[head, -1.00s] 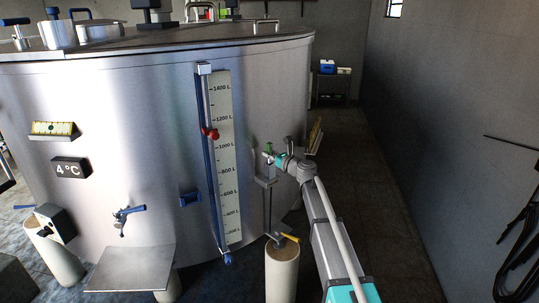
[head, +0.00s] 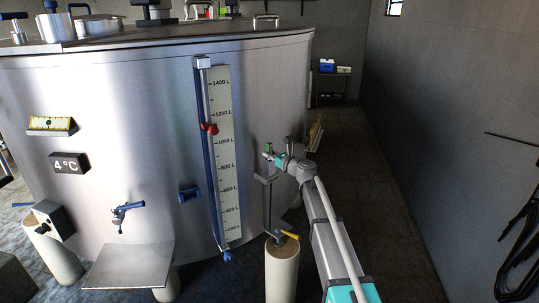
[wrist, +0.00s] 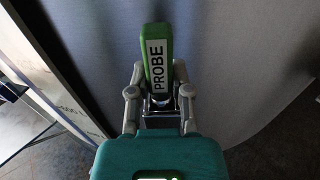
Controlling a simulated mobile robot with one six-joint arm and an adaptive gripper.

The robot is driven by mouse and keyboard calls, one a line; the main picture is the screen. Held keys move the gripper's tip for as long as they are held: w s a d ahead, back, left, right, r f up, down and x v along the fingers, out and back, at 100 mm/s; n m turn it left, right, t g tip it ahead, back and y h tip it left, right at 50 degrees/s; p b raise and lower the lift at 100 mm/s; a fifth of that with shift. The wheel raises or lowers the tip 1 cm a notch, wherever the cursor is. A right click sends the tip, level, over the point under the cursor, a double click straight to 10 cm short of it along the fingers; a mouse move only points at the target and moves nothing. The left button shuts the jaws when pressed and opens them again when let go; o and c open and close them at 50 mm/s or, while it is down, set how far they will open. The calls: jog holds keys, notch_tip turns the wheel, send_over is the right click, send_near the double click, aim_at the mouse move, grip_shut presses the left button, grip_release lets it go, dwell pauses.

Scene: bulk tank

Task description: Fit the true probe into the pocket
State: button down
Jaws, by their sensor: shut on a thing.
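A green probe with a white PROBE label (wrist: 157,65) stands between my fingers in the wrist view, its handle toward the tank wall. My gripper (wrist: 160,95) is shut on it. In the head view the green probe (head: 268,147) is a small upright shape at my gripper (head: 273,157), close to the tank's right side. A grey metal bracket (head: 265,179) on the tank wall sits just below it, and a thin line hangs from there. I cannot tell whether this is the pocket or whether the probe's lower end is inside anything.
The steel tank (head: 120,100) fills the left. A level gauge (head: 225,150) stands left of my gripper. A leg with a yellow-handled valve (head: 282,265) stands below. The aisle right is clear.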

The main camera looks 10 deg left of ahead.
jog(key=shift+f+b, duration=0.5)
jog(key=shift+f, duration=0.05)
jog(key=shift+c, duration=2.4)
grip_release()
jog(key=shift+s+d, duration=0.1)
jog(key=shift+d, duration=0.05)
jog(key=v, duration=1.1)
jog(key=shift+s+d, duration=0.25)
jog(key=shift+d, duration=0.05)
